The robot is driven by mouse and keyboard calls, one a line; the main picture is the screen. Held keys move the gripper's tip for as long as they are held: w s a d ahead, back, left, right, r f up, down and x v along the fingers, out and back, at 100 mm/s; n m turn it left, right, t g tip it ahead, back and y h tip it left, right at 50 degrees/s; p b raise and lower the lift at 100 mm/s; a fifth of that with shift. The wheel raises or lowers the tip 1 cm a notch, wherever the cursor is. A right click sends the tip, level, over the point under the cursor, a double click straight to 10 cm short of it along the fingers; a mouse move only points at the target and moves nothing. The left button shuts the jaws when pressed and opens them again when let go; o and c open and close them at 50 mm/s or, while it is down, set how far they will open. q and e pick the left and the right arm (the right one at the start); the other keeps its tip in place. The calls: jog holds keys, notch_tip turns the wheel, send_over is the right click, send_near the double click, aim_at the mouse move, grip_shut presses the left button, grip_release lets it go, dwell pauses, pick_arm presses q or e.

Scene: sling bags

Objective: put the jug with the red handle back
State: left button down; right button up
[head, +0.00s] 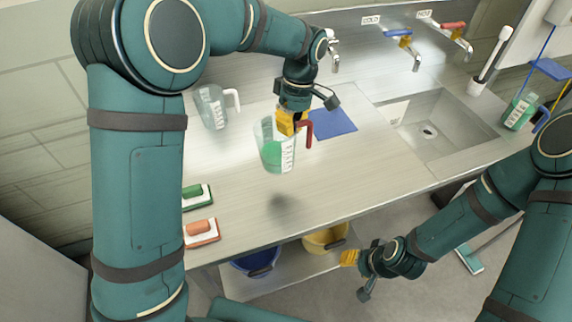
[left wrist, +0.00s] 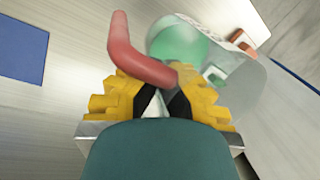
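The clear jug with the red handle (head: 275,150) holds green liquid and hangs above the counter, with a shadow below it. My left gripper (head: 288,122) is shut on it at the handle side. In the left wrist view, the red handle (left wrist: 140,62) crosses just beyond the yellow fingers (left wrist: 162,100), and the jug body (left wrist: 215,65) lies beyond. The exact contact is partly hidden. My right gripper (head: 349,257) is low, in front of the counter and away from the jug. Its finger opening is unclear.
A blue mat (head: 334,123) lies right of the held jug. A white-handled jug (head: 211,106) stands behind left; a blue-handled jug (head: 518,113) stands beyond the sink (head: 430,130). Green and red brushes (head: 201,232) lie front left. Blue and yellow buckets (head: 325,240) sit below.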

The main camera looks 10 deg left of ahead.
pick_arm(q)
jog(key=f, duration=0.3)
jog(key=f+b, duration=0.1)
jog(key=f, duration=0.6)
jog(key=shift+w, duration=0.25)
jog(key=shift+r, duration=0.1)
jog(key=c, duration=1.7)
grip_release()
jog(key=shift+b, duration=0.3)
jog(key=o, duration=0.6)
jog(key=shift+c, duration=0.2)
